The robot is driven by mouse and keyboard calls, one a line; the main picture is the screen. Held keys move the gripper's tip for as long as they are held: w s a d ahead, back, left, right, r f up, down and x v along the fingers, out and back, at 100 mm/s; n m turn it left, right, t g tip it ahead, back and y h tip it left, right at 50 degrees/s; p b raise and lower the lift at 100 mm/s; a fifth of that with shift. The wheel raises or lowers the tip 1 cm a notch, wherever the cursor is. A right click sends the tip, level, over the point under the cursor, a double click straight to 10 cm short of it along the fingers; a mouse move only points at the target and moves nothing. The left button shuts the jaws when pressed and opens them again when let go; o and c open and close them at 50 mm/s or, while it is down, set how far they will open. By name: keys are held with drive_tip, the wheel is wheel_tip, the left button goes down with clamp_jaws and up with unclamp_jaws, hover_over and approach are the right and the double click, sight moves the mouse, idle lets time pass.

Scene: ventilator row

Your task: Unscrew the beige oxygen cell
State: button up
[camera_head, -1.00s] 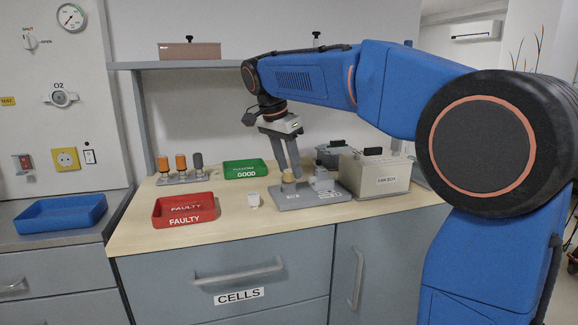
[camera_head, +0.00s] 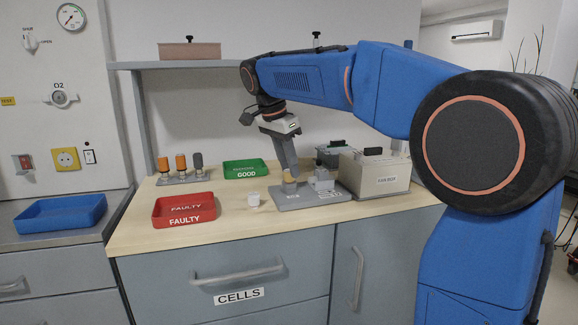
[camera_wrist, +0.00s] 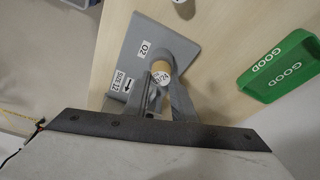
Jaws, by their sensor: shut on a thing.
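The beige oxygen cell (camera_head: 289,187) stands upright at the grey block plate (camera_head: 297,203) on the bench. In the wrist view, the cell (camera_wrist: 161,69) shows its round beige top and a white printed label. My gripper (camera_head: 289,177) points down from above, with its fingertips at the cell. The wrist view shows my gripper (camera_wrist: 166,88) with its two fingers closed around the cell's sides. The cell's lower end and its thread are hidden. The grey plate (camera_wrist: 178,48) carries an "O2" label and an arrow label.
A red FAULTY tray (camera_head: 184,221) and a green GOOD tray (camera_head: 241,174) lie to the left. A small white cap-like piece (camera_head: 253,199) stands between them and the plate. Orange and grey cells (camera_head: 180,162) stand in a rack behind. A beige box (camera_head: 375,180) is close on the right.

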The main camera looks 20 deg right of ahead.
drive_tip(key=n+t, duration=0.1)
drive_tip(key=n, duration=0.4)
drive_tip(key=shift+y, duration=0.4)
drive_tip(key=n, duration=0.3)
drive_tip(key=shift+n+t+y, duration=0.3)
drive_tip(key=shift+t+y, duration=0.1)
drive_tip(key=shift+n+y, duration=0.4)
drive_tip(key=shift+n, duration=0.9)
drive_tip(key=shift+n+y, duration=0.3)
drive_tip(key=shift+n, duration=0.6)
drive_tip(key=n+y, duration=0.1)
drive_tip(key=n, duration=0.3)
drive_tip(key=shift+r, duration=0.1)
